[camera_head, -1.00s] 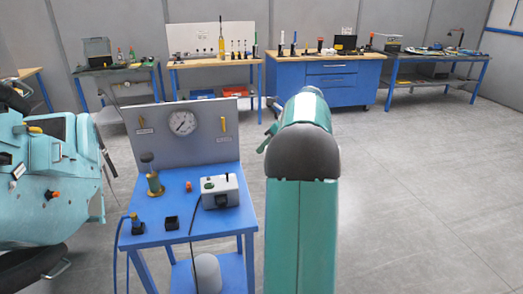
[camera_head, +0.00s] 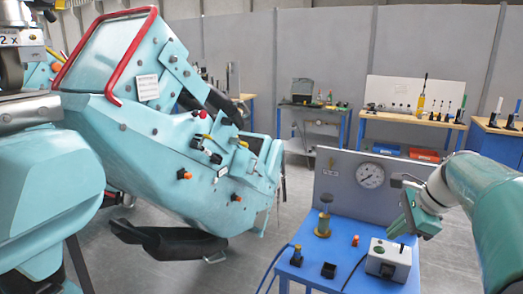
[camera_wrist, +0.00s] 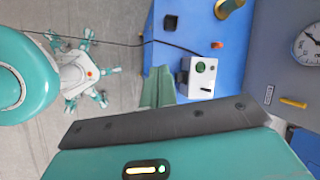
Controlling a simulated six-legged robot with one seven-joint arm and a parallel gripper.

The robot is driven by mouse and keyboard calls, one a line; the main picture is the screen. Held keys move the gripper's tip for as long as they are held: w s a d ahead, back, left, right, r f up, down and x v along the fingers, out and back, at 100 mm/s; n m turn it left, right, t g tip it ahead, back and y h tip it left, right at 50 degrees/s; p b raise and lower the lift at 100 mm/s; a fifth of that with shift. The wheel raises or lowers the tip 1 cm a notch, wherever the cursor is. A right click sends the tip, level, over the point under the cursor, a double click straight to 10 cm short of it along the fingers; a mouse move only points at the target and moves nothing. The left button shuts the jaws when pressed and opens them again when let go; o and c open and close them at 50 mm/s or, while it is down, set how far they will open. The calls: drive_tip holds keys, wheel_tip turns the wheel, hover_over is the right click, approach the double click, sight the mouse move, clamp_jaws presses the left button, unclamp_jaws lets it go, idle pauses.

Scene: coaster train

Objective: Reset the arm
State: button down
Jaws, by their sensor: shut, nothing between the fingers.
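My arm reaches in from the right edge of the head view. My gripper (camera_head: 401,226) hangs over the right part of the blue table (camera_head: 345,252), in front of the grey gauge panel, and holds nothing. In the wrist view, my gripper's teal fingers (camera_wrist: 160,76) are together, with the blue tabletop and grey floor beyond them. The grey control box (camera_head: 390,258) with a green button sits on the table, below and slightly left of the gripper. It also shows in the wrist view (camera_wrist: 202,76), right of the fingers.
The panel (camera_head: 335,205) carries a round gauge (camera_head: 370,175). A brass fitting (camera_head: 323,226), a small black block (camera_head: 328,270) and cables share the table. A large teal coaster car (camera_head: 190,125) fills the left. Workbenches (camera_head: 410,118) line the back wall. Grey floor lies between.

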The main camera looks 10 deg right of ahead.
drive_tip(key=s+a+f+n+h, duration=0.1)
drive_tip(key=s+a+f+n, duration=0.2)
drive_tip(key=s+a+n, duration=0.5)
drive_tip(key=s+a+f+n+t+h, duration=0.1)
drive_tip(key=s+a+f+n+h, duration=0.1)
drive_tip(key=s+a+n, duration=0.7)
drive_tip(key=a+n, duration=0.4)
drive_tip(key=a, duration=0.1)
drive_tip(key=shift+s+f, duration=0.15)
drive_tip(key=shift+f, duration=0.25)
